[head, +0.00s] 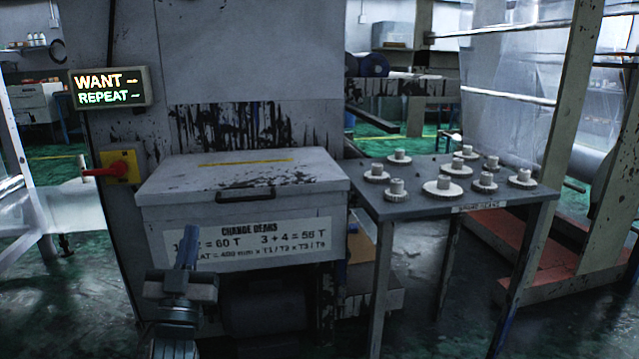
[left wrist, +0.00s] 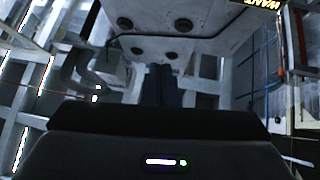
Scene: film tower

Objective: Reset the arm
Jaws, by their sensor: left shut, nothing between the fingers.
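My left gripper (head: 188,240) stands in front of the grey gear box cabinet in the head view. Its fingers point up and are together, with nothing between them. It overlaps the lower left of the box's label from this view; whether it touches the box cannot be told. In the left wrist view the dark fingers (left wrist: 161,85) show closed in the middle, above the gripper's black body. My right gripper is not in either view.
The lidded box (head: 245,195) has a "CHANGE GEARS" label. A table (head: 430,205) with several gears (head: 444,188) stands to its right. A display (head: 110,88) reads "WANT" and "REPEAT". A red switch (head: 105,171) sits below it. Green floor lies around.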

